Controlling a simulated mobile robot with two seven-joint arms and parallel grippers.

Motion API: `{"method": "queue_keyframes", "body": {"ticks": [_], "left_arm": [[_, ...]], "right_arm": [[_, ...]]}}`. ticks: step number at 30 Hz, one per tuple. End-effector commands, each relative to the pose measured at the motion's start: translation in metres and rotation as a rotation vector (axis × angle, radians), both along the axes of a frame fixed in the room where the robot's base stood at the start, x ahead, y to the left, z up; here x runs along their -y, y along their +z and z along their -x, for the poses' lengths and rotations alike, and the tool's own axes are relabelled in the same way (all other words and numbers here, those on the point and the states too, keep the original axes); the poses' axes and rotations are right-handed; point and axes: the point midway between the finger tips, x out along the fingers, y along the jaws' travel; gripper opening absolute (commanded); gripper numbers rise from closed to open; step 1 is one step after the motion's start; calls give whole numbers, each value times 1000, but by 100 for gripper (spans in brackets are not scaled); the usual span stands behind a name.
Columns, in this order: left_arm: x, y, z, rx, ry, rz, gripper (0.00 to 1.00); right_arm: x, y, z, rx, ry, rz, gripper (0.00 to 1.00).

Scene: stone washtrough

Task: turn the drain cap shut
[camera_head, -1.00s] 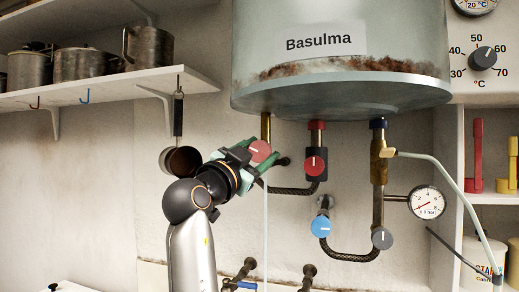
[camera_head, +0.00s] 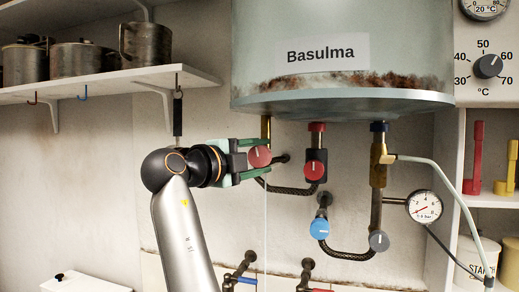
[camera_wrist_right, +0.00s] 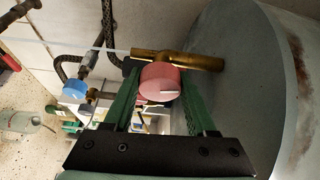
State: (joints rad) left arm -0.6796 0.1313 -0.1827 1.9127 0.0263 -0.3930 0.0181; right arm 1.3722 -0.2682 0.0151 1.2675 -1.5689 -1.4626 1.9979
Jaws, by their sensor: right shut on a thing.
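The drain cap (camera_head: 260,156) is a round red knob with a white mark, on the brass drain pipe (camera_head: 265,128) under the boiler. The mark stands close to upright in the head view. A thin water stream (camera_head: 266,215) runs straight down below it. My right gripper (camera_head: 257,157) comes from the left, its green fingers level, one above and one below the cap, shut on it. In the right wrist view the cap (camera_wrist_right: 158,82) sits between the two fingers (camera_wrist_right: 160,95), in front of the brass pipe (camera_wrist_right: 185,60). My left gripper is not in view.
The boiler (camera_head: 340,75) hangs just above the cap. To the right are another red valve knob (camera_head: 314,171), a blue knob (camera_head: 320,228), a grey knob (camera_head: 378,241) and a pressure gauge (camera_head: 425,206). A shelf with pots (camera_head: 110,86) is at upper left.

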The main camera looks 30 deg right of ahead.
Motion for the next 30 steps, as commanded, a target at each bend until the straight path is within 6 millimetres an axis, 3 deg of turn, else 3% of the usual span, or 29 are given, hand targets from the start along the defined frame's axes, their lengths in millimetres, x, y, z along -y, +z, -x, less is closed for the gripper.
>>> {"method": "queue_keyframes", "body": {"ticks": [12, 29, 30], "left_arm": [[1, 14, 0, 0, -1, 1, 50], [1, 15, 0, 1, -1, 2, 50], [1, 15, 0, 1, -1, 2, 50]], "right_arm": [[0, 0, 0, 152, 3, -131, 1], [-1, 0, -1, 174, 4, -150, 1], [-1, 0, -1, 174, 4, -150, 59]]}}
